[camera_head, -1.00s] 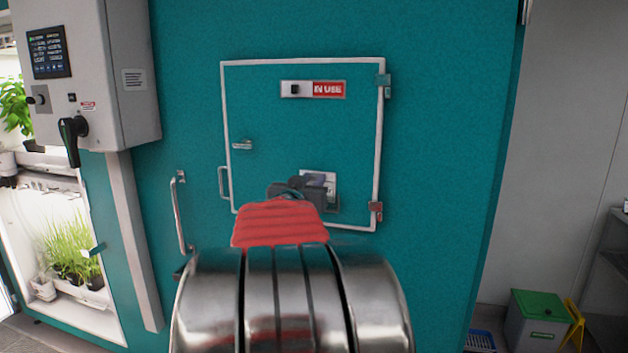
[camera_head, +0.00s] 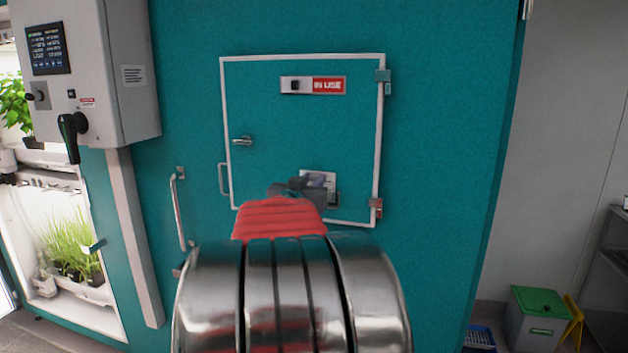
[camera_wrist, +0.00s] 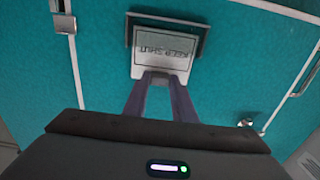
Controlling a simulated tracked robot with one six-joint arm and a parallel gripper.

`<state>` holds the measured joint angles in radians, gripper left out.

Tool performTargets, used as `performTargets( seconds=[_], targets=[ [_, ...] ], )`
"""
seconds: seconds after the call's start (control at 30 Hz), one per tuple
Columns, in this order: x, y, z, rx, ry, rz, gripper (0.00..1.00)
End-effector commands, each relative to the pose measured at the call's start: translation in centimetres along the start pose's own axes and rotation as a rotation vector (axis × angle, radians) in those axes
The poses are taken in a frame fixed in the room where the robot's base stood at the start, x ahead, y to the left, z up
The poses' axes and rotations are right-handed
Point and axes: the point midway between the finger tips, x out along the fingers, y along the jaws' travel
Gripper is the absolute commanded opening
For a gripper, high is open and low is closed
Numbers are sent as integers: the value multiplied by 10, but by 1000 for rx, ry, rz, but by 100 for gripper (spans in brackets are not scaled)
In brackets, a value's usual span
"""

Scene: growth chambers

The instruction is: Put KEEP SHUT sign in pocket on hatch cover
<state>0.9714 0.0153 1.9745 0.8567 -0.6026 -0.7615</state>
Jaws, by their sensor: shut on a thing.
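The KEEP SHUT sign (camera_wrist: 161,66) is a pale plate, its lettering upside down in the wrist view. My gripper (camera_wrist: 163,80) is shut on the sign's near edge. The pocket (camera_wrist: 203,40) is a dark-rimmed holder on the teal hatch cover (camera_head: 270,125). The sign overlaps the pocket in the wrist view; I cannot tell whether its edge is inside or only in front. In the head view my gripper (camera_head: 312,190) is at the lower right of the cover and partly hides the sign and pocket.
The closed hatch has a latch (camera_head: 242,141) on its left, hinges (camera_head: 376,207) on its right and an IN USE slider (camera_head: 313,86) above. A grab handle (camera_head: 180,210) and grey control box (camera_head: 95,75) stand left. A green-lidded bin (camera_head: 540,315) is at lower right.

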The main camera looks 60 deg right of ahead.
Motion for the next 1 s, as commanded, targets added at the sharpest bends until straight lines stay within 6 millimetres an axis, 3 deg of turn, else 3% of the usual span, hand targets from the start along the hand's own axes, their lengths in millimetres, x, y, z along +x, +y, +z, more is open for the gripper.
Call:
performTargets(
  seconds=[0.9, 0.93, 1.0],
  targets=[
    [0, 0, 7, 0, 0, 0, 1],
    [0, 0, 7, 0, 0, 0, 26],
    [0, 0, 7, 0, 0, 0, 30]
  ],
)
